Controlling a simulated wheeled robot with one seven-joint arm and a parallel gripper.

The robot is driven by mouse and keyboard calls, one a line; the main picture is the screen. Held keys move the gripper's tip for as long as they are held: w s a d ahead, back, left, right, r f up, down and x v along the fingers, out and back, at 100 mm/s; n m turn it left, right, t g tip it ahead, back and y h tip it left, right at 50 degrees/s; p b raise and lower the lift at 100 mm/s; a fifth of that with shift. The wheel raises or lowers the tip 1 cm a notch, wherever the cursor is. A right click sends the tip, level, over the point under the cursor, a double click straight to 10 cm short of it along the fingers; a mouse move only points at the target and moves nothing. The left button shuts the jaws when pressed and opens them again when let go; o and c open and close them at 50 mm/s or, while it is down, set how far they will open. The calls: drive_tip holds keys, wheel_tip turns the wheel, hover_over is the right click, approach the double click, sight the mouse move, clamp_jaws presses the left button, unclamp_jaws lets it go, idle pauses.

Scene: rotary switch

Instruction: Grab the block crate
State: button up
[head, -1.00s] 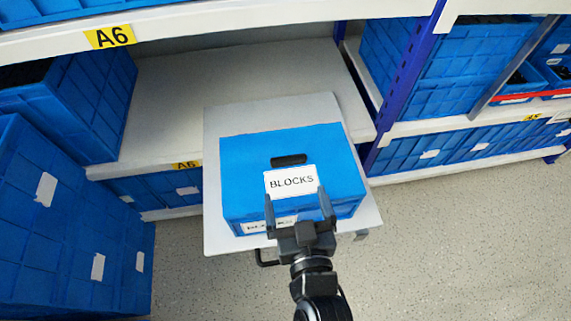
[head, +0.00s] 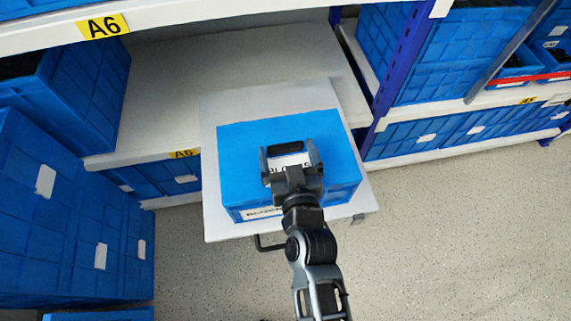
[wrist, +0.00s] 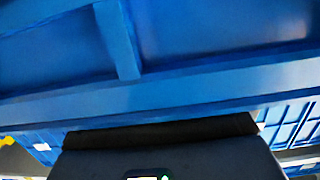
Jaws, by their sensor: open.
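The block crate (head: 238,155) is a closed-looking blue box with a dark slot and a white BLOCKS label on its face. It sits on a pale board (head: 216,228) jutting from the shelf. My gripper (head: 289,152) is open, its two fingers reaching over the label and framing the dark slot. It covers part of the label. I cannot tell whether the fingers touch the crate. In the wrist view a ribbed blue surface (wrist: 210,55), seemingly the crate, fills the upper part very close, above the dark gripper body (wrist: 165,150). The fingertips are hidden there.
The A6 shelf (head: 190,75) behind the board is bare. Large blue crates (head: 60,200) stand at the left, and more crates (head: 450,50) fill the right bay past a blue upright (head: 400,65). Open speckled floor (head: 460,230) lies at the lower right.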

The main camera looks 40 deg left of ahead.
drive_tip(key=c, duration=1.8)
drive_tip(key=shift+r, duration=0.15)
clamp_jaws()
drive_tip(key=shift+r, duration=0.1)
